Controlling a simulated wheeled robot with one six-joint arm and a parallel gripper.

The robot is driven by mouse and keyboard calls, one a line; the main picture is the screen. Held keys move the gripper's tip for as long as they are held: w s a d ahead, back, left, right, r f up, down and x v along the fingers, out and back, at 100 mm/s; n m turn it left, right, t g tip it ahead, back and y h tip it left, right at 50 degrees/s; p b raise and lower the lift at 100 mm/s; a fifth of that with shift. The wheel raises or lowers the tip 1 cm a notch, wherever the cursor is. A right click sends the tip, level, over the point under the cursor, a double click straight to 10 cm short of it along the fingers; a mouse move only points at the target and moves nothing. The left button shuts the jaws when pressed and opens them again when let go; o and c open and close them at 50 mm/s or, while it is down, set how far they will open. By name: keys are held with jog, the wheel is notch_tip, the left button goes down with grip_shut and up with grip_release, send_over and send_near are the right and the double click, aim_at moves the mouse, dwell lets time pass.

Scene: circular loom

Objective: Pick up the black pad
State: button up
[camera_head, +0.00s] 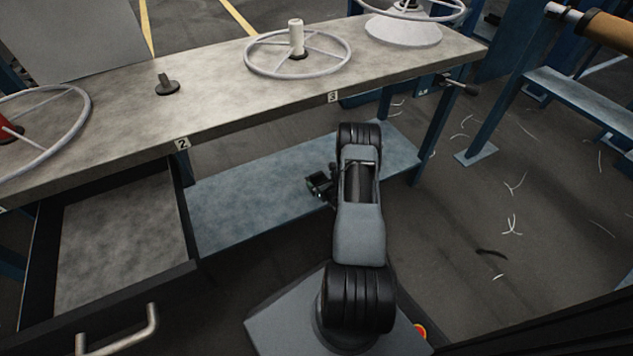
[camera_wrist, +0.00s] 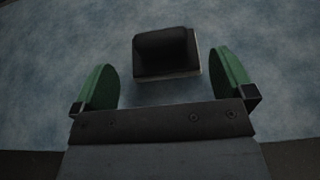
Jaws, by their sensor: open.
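A black pad (camera_wrist: 165,50), a small dark block with a lighter lower edge, lies on the blue-grey lower shelf (camera_head: 240,205). In the wrist view it is ahead of my gripper (camera_wrist: 166,82), between the lines of its two green fingers. The fingers are apart, with nothing held between them. In the head view my gripper (camera_head: 320,184) is low over the lower shelf, partly hidden by my arm. I cannot clearly tell the pad from my gripper there.
The grey tabletop (camera_head: 225,95) is above the shelf, bearing spoked rings (camera_head: 298,72) and a small dark peg (camera_head: 167,86). An open, empty-looking drawer (camera_head: 120,230) juts out at the left. Blue table legs (camera_head: 433,130) stand right of my arm. White scraps lie on the floor.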

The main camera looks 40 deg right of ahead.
aim_at(318, 178)
jog(key=b+x, duration=0.2)
jog(key=x, duration=0.2)
jog(key=shift+b, duration=0.4)
jog(key=shift+w+d+f, duration=0.15)
jog(key=shift+w+d, duration=0.05)
jog(key=shift+w, duration=0.5)
jog(key=shift+c, duration=0.4)
jog(key=c, duration=0.5)
